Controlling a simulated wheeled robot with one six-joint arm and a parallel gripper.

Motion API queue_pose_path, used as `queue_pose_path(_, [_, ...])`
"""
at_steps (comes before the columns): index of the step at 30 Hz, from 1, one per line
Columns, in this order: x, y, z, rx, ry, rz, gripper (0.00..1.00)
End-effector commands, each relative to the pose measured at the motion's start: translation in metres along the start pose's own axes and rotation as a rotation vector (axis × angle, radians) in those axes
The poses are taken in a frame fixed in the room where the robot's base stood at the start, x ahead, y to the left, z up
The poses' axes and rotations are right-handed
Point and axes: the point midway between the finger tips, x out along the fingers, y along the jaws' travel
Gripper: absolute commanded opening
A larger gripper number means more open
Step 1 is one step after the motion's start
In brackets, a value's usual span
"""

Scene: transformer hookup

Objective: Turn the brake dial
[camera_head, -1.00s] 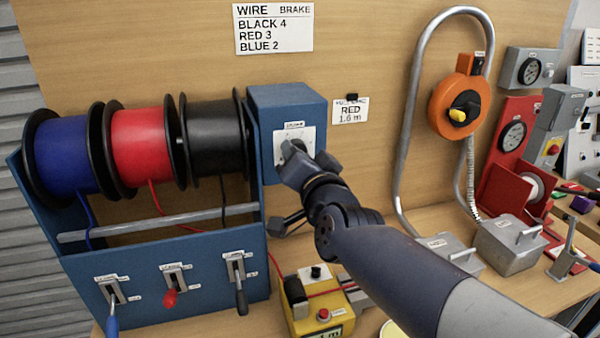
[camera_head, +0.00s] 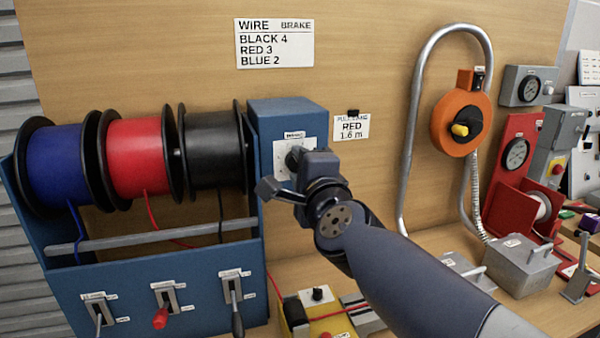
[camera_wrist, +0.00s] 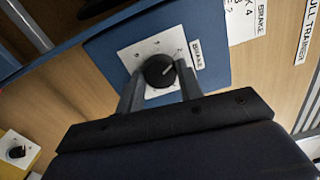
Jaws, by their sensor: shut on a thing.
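The brake dial (camera_wrist: 159,71) is a black round knob with a light pointer line, set on a white plate (camera_wrist: 136,52) on a blue box (camera_head: 287,112). In the wrist view my gripper (camera_wrist: 160,78) has one finger on each side of the dial, shut on it. In the head view my gripper (camera_head: 294,160) is at the white plate, and my wrist hides most of the dial. A wall sign (camera_head: 275,43) reads WIRE BRAKE, BLACK 4, RED 3, BLUE 2. A smaller sign (camera_head: 351,127) reads RED 1.6 m.
Blue (camera_head: 58,163), red (camera_head: 139,157) and black (camera_head: 214,149) wire spools sit left of the blue box, above several levers (camera_head: 162,315). A yellow device (camera_head: 325,322) stands below my arm. An orange reel (camera_head: 459,125) and bent pipe are at the right.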

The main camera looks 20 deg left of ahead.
Motion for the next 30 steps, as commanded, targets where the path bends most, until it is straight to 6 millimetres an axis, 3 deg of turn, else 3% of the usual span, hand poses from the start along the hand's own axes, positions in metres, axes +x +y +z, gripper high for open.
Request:
queue_pose_path(21, [0.0001,-0.0004,-0.0005,0.665,0.0,0.0,0.12])
queue_pose_path(30, [0.0001,-0.0012,-0.0007,0.857,0.0,0.0,0.12])
